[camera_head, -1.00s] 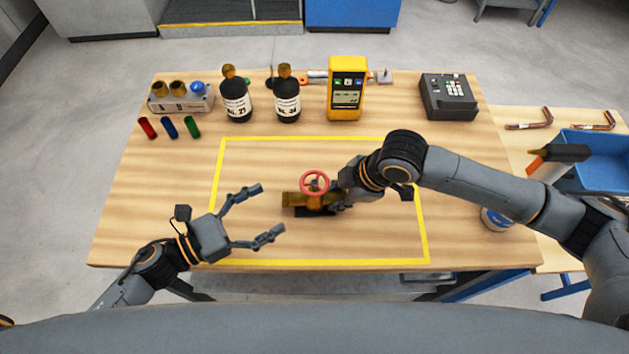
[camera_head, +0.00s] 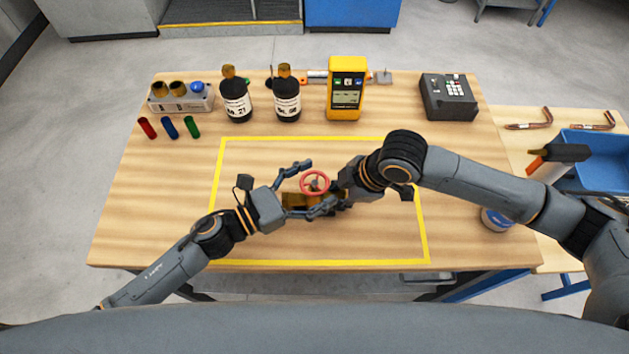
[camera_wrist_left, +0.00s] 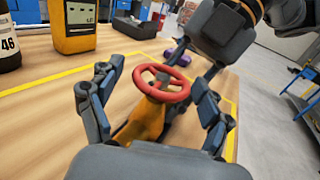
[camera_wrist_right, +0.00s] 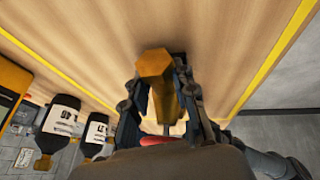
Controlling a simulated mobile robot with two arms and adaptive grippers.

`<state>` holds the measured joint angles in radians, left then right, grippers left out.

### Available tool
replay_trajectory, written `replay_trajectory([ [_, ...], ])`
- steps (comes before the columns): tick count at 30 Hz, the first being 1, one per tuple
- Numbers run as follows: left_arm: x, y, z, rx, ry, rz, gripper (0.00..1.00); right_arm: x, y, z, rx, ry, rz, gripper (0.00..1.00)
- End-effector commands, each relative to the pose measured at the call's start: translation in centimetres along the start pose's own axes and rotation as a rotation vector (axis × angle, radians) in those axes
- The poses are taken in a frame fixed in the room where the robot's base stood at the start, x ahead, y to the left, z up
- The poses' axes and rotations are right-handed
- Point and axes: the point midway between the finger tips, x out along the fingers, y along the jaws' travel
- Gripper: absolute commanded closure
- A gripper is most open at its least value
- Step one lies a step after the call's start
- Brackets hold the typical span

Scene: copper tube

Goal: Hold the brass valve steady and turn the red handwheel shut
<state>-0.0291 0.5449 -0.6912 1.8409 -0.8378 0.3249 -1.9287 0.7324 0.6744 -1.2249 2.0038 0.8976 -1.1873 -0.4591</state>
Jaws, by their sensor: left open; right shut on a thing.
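The brass valve (camera_head: 299,199) lies on the table inside the yellow outline, its red handwheel (camera_head: 315,182) on top. My right gripper (camera_head: 343,195) is shut on the right part of the valve body; the right wrist view shows the brass body (camera_wrist_right: 156,68) between its fingers. My left gripper (camera_head: 308,188) is open at the valve's left, its fingers on either side of the handwheel. In the left wrist view the handwheel (camera_wrist_left: 161,82) sits between the two spread fingers, with gaps showing. Part of the valve is hidden by the left fingers.
Two dark bottles (camera_head: 236,101), a yellow meter (camera_head: 346,90) and a dark keypad box (camera_head: 448,97) stand along the back. Red, blue and green tubes (camera_head: 170,127) lie at the left. A blue bin (camera_head: 598,165) is at the right. The outlined area (camera_head: 250,160) is otherwise mostly clear.

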Motion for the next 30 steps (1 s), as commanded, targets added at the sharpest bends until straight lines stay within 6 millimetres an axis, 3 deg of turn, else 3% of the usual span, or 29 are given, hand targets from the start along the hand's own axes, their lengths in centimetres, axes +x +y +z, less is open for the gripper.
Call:
replay_trajectory([
  [2,-0.01,-0.01,-0.01,0.0,0.0,0.0,0.25,0.03,-0.05,0.01,0.0,0.0,-0.001,1.0],
  [9,-0.03,-0.01,-0.01,-0.001,0.0,0.0,0.74,0.03,-0.05,0.0,0.0,0.0,-0.001,1.0],
  [20,0.03,0.08,0.0,0.002,-0.001,-0.045,0.76,0.02,-0.07,-0.01,0.0,0.0,-0.002,1.0],
  [30,0.07,0.24,0.01,0.003,0.0,-0.278,0.76,0.02,-0.07,-0.01,0.0,0.0,-0.002,1.0],
])
